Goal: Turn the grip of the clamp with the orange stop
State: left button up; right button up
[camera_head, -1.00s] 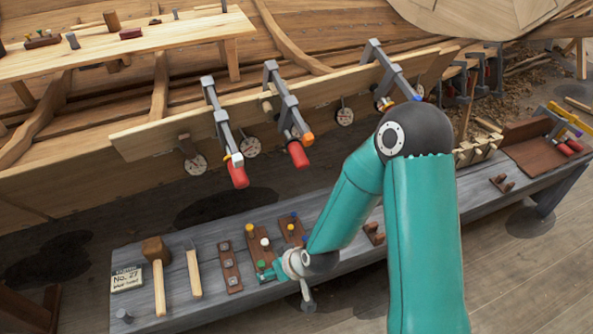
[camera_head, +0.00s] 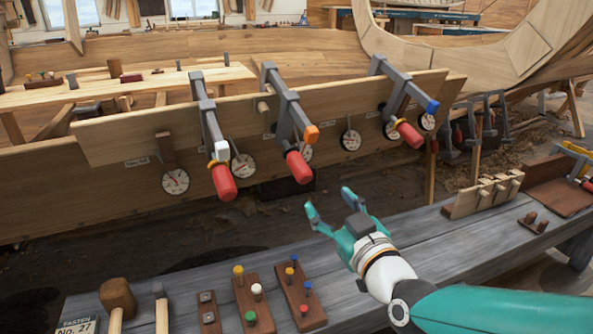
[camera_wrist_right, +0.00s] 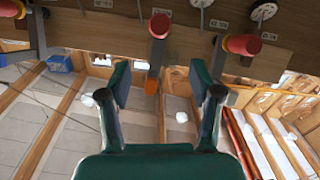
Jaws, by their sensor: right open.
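The clamp with the orange stop (camera_head: 311,133) is the middle of three grey clamps on the plank; its red grip (camera_head: 299,166) hangs below the bar. My right gripper (camera_head: 329,200) is open and empty, in front of and a little below and right of that grip in the head view, apart from it. In the right wrist view the red grip (camera_wrist_right: 160,26) and orange stop (camera_wrist_right: 151,87) lie in line with the gap between my open fingers (camera_wrist_right: 160,88), beyond the fingertips. My left gripper is not in view.
A clamp with a white stop (camera_head: 221,150) is to the left, one with a blue stop (camera_head: 432,107) to the right; both have red grips. Dials (camera_head: 351,139) hang along the plank. Below, a grey bench (camera_head: 220,275) bears a mallet (camera_head: 117,301) and peg boards (camera_head: 299,297).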

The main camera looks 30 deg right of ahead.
jog(key=w, duration=0.1)
jog(key=p, duration=1.1)
send_near(297, 165)
jog(key=w, duration=0.1)
jog(key=w+d, duration=0.1)
jog(key=w, duration=0.1)
jog(key=shift+d+f, duration=0.25)
jog(key=shift+f, duration=0.05)
jog(key=x, duration=0.8)
jog(key=shift+w+f, duration=0.3)
jog(key=shift+w, duration=0.05)
jog(key=shift+c, duration=0.3)
jog(key=c, duration=1.1)
